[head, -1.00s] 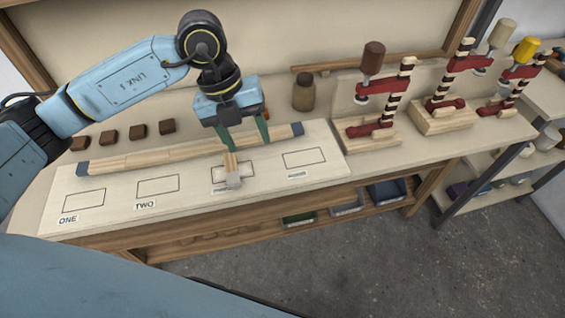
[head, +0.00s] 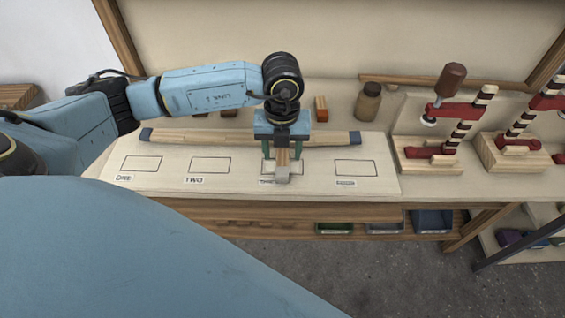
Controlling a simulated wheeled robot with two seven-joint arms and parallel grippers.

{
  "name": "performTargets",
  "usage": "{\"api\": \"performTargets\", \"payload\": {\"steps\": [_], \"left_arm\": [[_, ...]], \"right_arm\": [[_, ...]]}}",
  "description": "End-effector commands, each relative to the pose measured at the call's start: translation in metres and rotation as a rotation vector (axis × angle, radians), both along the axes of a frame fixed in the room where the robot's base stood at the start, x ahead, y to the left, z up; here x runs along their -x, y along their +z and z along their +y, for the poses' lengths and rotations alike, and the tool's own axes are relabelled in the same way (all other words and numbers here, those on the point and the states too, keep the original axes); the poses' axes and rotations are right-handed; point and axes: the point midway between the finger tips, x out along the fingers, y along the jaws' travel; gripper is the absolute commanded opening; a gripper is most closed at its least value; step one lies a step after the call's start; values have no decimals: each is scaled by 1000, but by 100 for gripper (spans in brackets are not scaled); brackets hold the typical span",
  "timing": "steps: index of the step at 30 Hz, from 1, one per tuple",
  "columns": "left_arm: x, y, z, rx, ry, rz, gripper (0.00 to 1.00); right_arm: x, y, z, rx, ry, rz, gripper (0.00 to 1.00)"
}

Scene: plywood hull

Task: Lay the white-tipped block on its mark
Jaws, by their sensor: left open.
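The white-tipped block (head: 282,176) is a narrow wooden piece with a pale end facing me. It is at the third outlined mark (head: 266,168) on the pale board (head: 237,168), its pale end over the mark's front edge. I cannot tell whether it rests flat on the board. My left gripper (head: 283,158) points down over the block's far part, its fingers open on either side of it. The third label is partly covered or too small to read. My right gripper is not in view.
A long wooden strip with dark blue ends (head: 215,137) lies behind the marks. An orange-topped block (head: 321,108) and a brown jar (head: 368,101) stand at the back. Red clamps on wooden bases (head: 433,160) stand to the right. The marks ONE, TWO and the fourth are empty.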

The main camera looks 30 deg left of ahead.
Motion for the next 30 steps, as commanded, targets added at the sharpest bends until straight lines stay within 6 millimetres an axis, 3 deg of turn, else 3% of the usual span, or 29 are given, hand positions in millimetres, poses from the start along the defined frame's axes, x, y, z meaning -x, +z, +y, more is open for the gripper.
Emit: {"api": "performTargets", "payload": {"steps": [6, 14, 24, 30], "left_arm": [[0, -26, -1, -1, 0, 1, 53], [0, -28, -1, 0, -1, -1, 51], [0, -28, -1, 1, -1, -1, 7], [0, -27, -1, 0, 0, -1, 4]], "right_arm": [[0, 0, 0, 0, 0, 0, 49], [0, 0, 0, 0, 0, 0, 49], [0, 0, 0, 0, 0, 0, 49], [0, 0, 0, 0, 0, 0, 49]]}}
